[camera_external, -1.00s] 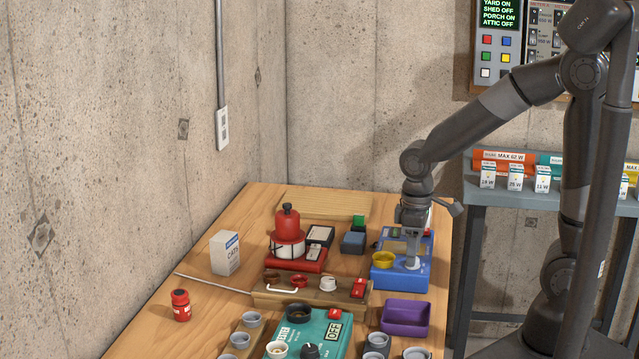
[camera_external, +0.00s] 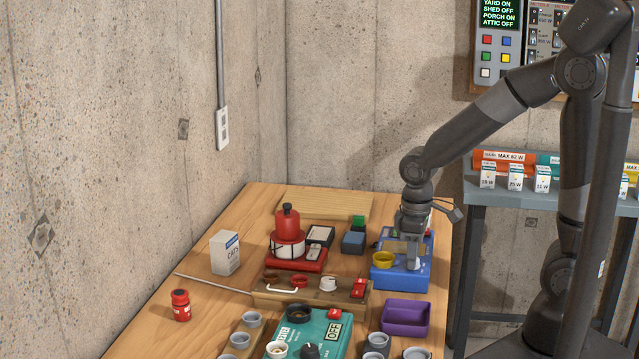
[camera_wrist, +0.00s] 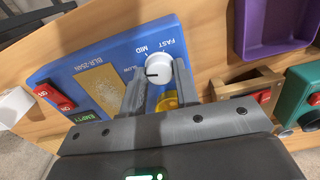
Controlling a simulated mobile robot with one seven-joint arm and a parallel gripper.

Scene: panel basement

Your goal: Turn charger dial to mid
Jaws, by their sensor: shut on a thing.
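The blue charger (camera_external: 400,280) stands at the right edge of the wooden table. In the wrist view the charger (camera_wrist: 65,72) fills the left half, with FAST, MID and SLOW printed around its white dial (camera_wrist: 158,66). The dial's dark mark is on its left side, closest to the SLOW label. My gripper (camera_wrist: 161,74) is shut on the dial, one finger on each side. In the external view my gripper (camera_external: 413,258) points down onto the charger and mostly hides the dial.
A yellow ring-shaped cup (camera_external: 384,260) sits on the charger beside my gripper. A purple tray (camera_external: 406,327), a wooden block with controls (camera_external: 268,297) and a teal tester (camera_external: 335,345) stand nearer. A red device (camera_external: 287,240) is to the left.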

